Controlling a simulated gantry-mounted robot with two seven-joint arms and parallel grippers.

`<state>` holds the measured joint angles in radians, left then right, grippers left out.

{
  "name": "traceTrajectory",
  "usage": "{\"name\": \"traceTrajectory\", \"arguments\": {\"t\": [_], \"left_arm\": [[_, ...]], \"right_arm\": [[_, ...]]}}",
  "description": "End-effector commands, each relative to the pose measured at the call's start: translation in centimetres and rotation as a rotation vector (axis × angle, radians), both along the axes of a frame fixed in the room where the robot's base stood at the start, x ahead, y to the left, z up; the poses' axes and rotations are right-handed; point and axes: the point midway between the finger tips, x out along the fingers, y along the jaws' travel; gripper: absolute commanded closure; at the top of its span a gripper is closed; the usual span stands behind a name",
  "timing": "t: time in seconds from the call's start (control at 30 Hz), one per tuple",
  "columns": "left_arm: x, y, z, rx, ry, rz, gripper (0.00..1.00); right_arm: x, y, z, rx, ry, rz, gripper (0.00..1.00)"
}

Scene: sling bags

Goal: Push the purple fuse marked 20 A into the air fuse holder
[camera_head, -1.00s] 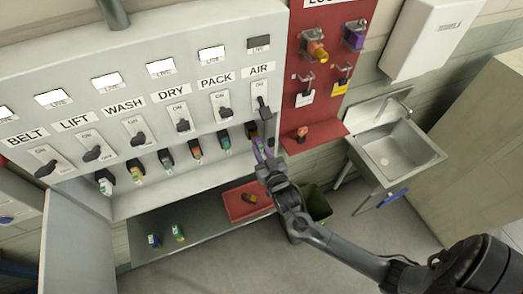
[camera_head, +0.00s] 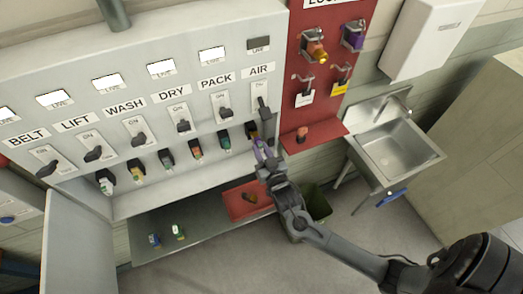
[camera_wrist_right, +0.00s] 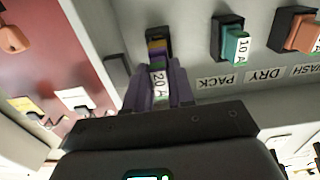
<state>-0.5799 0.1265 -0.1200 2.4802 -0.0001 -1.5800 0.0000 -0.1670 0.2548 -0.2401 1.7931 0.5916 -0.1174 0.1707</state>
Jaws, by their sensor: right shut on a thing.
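The purple fuse marked 20 A (camera_wrist_right: 160,84) is between the fingers of my right gripper (camera_wrist_right: 160,92) in the right wrist view, its label facing the camera. Its far end is at the mouth of the black air fuse holder (camera_wrist_right: 152,34); I cannot tell how deep it sits. In the head view the air fuse holder (camera_head: 251,129) is the rightmost of the row, under the AIR switch. My right gripper (camera_head: 262,152) is just below and in front of it, shut on the fuse, which it mostly hides. My left gripper is not in view.
Neighbouring holders carry other fuses, such as the green 10 A one (camera_wrist_right: 238,46). The red lockout board (camera_head: 318,105) with its ledge stands close at right. Below are a red tray (camera_head: 232,209) with a dark item, and two small fuses on the grey shelf (camera_head: 205,236).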

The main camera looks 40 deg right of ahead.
Motion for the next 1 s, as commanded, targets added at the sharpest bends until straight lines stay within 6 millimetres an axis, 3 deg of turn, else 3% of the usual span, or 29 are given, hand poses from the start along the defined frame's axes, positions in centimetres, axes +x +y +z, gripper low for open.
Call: {"name": "traceTrajectory", "arguments": {"t": [1.0], "left_arm": [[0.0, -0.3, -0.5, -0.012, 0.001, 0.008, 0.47]], "right_arm": [[2.3, -0.8, 0.0, 0.001, -0.001, -0.001, 1.00]]}}
